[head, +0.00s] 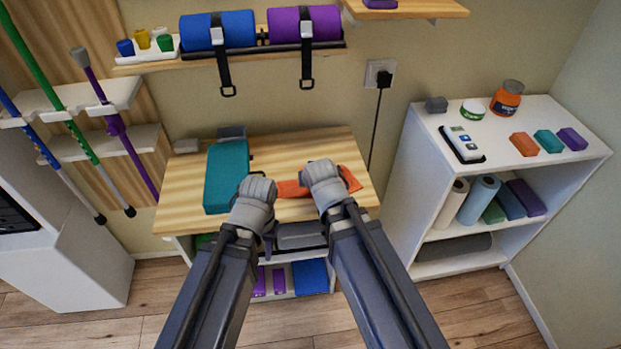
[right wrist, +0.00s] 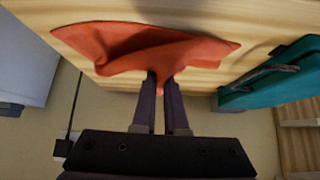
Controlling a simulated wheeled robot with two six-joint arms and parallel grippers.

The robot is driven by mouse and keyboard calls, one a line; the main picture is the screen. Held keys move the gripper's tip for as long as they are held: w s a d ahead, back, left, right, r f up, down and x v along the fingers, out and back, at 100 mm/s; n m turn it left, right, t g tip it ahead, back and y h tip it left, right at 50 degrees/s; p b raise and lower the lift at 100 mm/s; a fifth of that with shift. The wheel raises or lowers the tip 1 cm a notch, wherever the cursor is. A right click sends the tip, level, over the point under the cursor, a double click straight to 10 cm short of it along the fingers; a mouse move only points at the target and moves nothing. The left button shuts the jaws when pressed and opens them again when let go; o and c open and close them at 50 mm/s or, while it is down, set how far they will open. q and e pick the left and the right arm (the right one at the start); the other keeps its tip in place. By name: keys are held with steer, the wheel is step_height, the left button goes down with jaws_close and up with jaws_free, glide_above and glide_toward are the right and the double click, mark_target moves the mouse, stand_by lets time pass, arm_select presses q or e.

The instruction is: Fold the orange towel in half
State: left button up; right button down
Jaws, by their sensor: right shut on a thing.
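The orange towel (head: 291,189) lies on the wooden tabletop, partly hidden behind my grippers in the head view. In the right wrist view the towel (right wrist: 140,45) is rumpled, with a raised, folded-over part and pointed corners. My right gripper (right wrist: 164,80) is shut on the towel's edge, and a small bit of cloth hangs between its fingers. In the head view the right gripper (head: 322,174) covers the towel's middle. My left gripper (head: 258,190) is at the towel's left end, beside the teal block; its fingers are hidden, so I cannot tell its opening or any contact.
A small grey object (head: 231,133) is at the table's back edge. A white shelf unit (head: 400,180) stands to the right. Poles (head: 115,125) lean in a rack at left.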

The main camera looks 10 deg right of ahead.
jaws_free()
stand_by(1.0)
step_height(320, 180, up, 9)
steer(key=p, duration=0.9)
